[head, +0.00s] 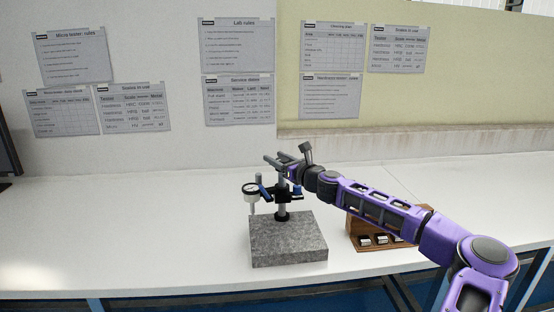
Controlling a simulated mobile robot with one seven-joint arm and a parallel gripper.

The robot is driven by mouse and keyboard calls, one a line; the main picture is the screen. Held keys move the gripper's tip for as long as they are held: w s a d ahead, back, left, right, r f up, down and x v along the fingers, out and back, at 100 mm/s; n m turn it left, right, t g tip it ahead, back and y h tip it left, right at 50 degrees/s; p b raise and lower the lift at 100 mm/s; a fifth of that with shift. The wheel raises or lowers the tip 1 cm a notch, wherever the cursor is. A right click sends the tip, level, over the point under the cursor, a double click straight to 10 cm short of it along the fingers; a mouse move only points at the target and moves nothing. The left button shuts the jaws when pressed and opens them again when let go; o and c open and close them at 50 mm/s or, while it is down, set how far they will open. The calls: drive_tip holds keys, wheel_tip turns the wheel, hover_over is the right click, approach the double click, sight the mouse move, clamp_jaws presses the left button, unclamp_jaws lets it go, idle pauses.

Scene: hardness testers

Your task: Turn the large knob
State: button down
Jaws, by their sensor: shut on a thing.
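A dial gauge stand with a grey column (283,181) stands upright on a speckled granite base (289,240). A round white-faced dial gauge (251,189) hangs on its left side. A blue lever (265,191) and a darker blue knob (297,190) sit at the clamp on the column; I cannot tell surely which part is the large knob. My gripper (281,160) reaches in from the right at the top of the column, above the clamp. Its fingers look closed around the column's top end, though the contact is small and partly hidden.
A wooden holder (368,237) with several small blocks stands right of the base, partly under my purple arm. The white bench (150,235) is clear to the left. Paper sheets (235,45) hang on the wall behind. A dark screen edge (8,155) shows at far left.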

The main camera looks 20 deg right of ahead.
idle(0.7)
drive_tip(key=shift+c, duration=1.5)
unclamp_jaws()
drive_tip(key=p+v, duration=0.1)
drive_tip(key=v, duration=1.6)
drive_tip(key=shift+s+d, duration=0.15)
drive_tip(key=shift+s, duration=0.05)
drive_tip(key=shift+r, duration=0.1)
